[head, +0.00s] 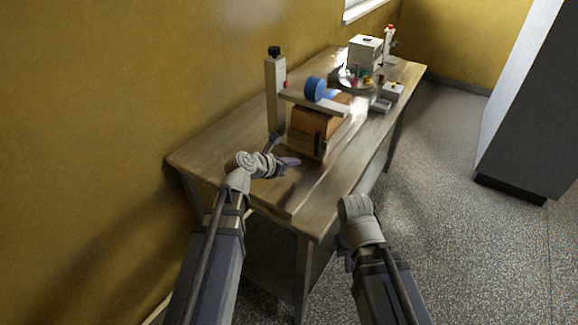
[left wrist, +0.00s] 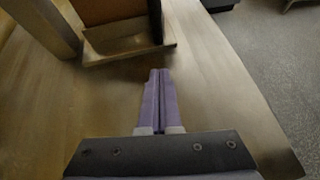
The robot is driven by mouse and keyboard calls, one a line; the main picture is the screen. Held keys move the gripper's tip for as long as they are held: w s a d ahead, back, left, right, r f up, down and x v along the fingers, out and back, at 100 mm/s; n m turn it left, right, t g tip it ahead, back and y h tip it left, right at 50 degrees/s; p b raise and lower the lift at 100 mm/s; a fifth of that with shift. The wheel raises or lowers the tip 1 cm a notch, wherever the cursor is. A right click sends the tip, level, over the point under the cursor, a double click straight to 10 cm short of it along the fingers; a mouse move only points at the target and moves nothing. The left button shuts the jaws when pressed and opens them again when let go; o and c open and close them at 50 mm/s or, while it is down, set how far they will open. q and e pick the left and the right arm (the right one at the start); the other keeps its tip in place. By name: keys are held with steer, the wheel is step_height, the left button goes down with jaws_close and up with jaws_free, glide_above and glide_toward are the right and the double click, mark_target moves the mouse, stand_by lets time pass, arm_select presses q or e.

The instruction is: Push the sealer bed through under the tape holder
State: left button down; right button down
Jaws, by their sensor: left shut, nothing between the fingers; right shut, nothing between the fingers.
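The tape holder is a pale post (head: 275,98) with a level arm (head: 315,103) carrying a blue tape roll (head: 316,89). A brown carton (head: 315,125) sits on the sealer bed (head: 303,150), under or beside that arm. The bed's pale near edge shows in the left wrist view (left wrist: 130,54), with a dark upright at its right corner. My left gripper (head: 293,161) is shut and empty, low over the table just in front of the bed; its purple fingers (left wrist: 158,74) point at the bed with a small gap. My right arm is right of the table; its fingers are hidden.
The wooden table (head: 225,150) runs away along the yellow wall. Behind the holder stand a round tray (head: 355,82) with small coloured items, a white box (head: 365,50) and a smaller white box (head: 393,91). The table's near end is clear.

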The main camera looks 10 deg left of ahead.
mark_target(316, 146)
arm_select(q)
steer(key=b+x, duration=0.2)
steer(key=x, duration=0.4)
steer(key=shift+a+f, duration=0.1)
steer(key=shift+w+d+r, duration=0.25)
steer(key=shift+w+d, duration=0.3)
steer(key=shift+w, duration=0.35)
steer(key=shift+w+d, duration=0.4)
steer(key=shift+w, duration=0.2)
steer(key=w, duration=0.1)
steer(key=w+d, duration=0.1)
steer(key=w, duration=0.2)
steer(key=shift+w+d+r, duration=0.1)
steer(key=shift+w+d, duration=0.2)
steer(key=shift+w, duration=0.1)
